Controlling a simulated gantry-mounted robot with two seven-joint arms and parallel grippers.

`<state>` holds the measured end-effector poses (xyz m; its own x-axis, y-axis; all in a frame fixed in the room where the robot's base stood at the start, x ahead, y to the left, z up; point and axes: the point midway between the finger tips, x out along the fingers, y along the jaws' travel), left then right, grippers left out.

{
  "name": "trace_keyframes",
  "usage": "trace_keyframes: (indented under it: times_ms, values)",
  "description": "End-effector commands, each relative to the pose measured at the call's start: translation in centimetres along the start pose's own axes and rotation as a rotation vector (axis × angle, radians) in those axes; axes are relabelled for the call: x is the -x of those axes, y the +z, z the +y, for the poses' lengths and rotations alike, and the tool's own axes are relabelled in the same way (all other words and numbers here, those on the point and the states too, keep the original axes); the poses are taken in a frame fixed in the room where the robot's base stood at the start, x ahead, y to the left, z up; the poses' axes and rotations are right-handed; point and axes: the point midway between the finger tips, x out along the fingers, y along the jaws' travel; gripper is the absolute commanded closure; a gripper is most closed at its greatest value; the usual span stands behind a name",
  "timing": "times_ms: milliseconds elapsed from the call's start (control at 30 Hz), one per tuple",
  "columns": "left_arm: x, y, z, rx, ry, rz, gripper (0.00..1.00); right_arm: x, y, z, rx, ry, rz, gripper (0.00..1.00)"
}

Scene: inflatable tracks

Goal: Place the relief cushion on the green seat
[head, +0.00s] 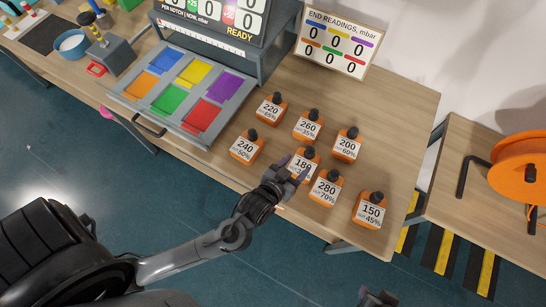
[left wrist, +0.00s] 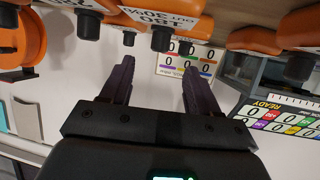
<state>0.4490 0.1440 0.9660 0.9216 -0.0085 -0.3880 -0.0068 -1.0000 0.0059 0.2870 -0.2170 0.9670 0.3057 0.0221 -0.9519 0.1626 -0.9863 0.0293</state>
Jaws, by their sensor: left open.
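Several orange cushions with black knobs and white number labels stand on the wooden table; I cannot tell which one is the relief cushion. My left gripper (head: 289,172) is open at the cushion marked 180 (head: 305,154), partly covering its label. In the left wrist view, the open fingers (left wrist: 157,78) point toward the knob of this cushion (left wrist: 165,18), with nothing between them. The green seat (head: 169,100) is an empty square in the front row of the grey tray, between orange and red. A dark part at the bottom edge seems to be my right gripper (head: 377,298).
Close around it stand cushions marked 240 (head: 246,147), 260 (head: 307,124), 280 (head: 325,188) and others. A display console (head: 215,40) rises behind the tray (head: 150,117). An end-readings board (head: 336,42) stands at the back. An orange reel (head: 520,165) is at right.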

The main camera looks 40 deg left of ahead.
Motion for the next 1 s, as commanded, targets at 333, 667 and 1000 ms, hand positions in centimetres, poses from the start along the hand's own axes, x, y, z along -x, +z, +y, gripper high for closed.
trace_keyframes:
  times_ms: [333, 667, 1000]
  values:
    - [3.5, 2.4, -1.5, 0.001, 0.078, -0.297, 0.39, 0.0, 0.0, 0.1, 0.002, 0.002, -0.001, 0.57]
    - [12.2, 5.6, -5.7, -0.107, 0.100, -0.740, 0.39, 0.0, 0.1, 0.2, 0.009, 0.007, -0.002, 0.57]
    - [15.2, 6.2, -7.3, -0.150, 0.080, -0.861, 0.39, 0.0, 0.1, 0.2, 0.007, 0.006, -0.001, 0.57]
